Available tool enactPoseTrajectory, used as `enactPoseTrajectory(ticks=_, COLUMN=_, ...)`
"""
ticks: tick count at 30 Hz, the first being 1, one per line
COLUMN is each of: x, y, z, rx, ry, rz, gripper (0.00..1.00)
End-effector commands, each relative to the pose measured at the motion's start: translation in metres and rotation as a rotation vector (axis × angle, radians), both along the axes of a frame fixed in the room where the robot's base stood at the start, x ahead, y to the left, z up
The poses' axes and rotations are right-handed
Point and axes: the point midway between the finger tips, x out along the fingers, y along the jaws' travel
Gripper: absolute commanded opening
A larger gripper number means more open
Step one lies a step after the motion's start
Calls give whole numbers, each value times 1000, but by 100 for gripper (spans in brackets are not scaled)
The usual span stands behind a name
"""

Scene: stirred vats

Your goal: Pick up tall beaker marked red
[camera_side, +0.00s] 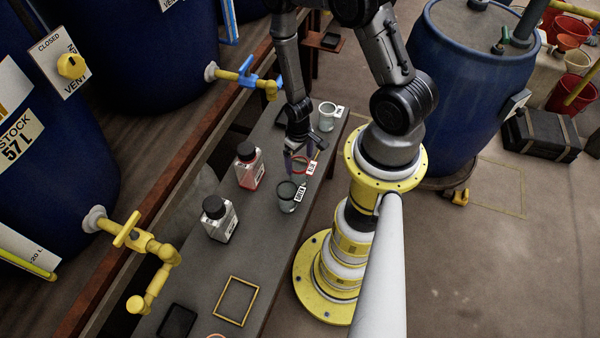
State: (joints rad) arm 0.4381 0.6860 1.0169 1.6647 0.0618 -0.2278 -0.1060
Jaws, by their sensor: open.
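The beaker marked red (302,167) stands on the narrow grey bench, with a red rim and a white label on its right side. My gripper (298,158) points down at it from above. Its fingers are open and reach the level of the rim. The arm and fingers hide part of the beaker, and I cannot tell whether they touch it.
A grey-marked beaker (288,197) stands just in front, and a pale beaker (327,117) behind. Two black-capped bottles, one red (249,170) and one whitish (220,222), stand to the left. A yellow square outline (235,301) encloses bare bench. Yellow valves (150,248) jut toward the bench's left edge.

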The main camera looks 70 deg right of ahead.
Motion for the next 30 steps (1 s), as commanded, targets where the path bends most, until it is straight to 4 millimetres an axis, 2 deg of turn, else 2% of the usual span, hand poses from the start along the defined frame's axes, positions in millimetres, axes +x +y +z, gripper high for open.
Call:
enactPoseTrajectory(ticks=5, x=-2, y=2, z=-11, rx=1, ry=3, rz=0, gripper=100)
enactPoseTrajectory(ticks=15, x=-3, y=4, z=-50, rx=1, ry=2, rz=-1, gripper=100)
enactPoseTrajectory(ticks=24, x=-2, y=4, z=-54, rx=0, ry=0, rz=0, gripper=100)
enactPoseTrajectory(ticks=26, x=-2, y=4, z=-54, rx=0, ry=0, rz=0, gripper=91)
enactPoseTrajectory(ticks=30, x=-2, y=4, z=-53, rx=0, ry=1, rz=0, gripper=66)
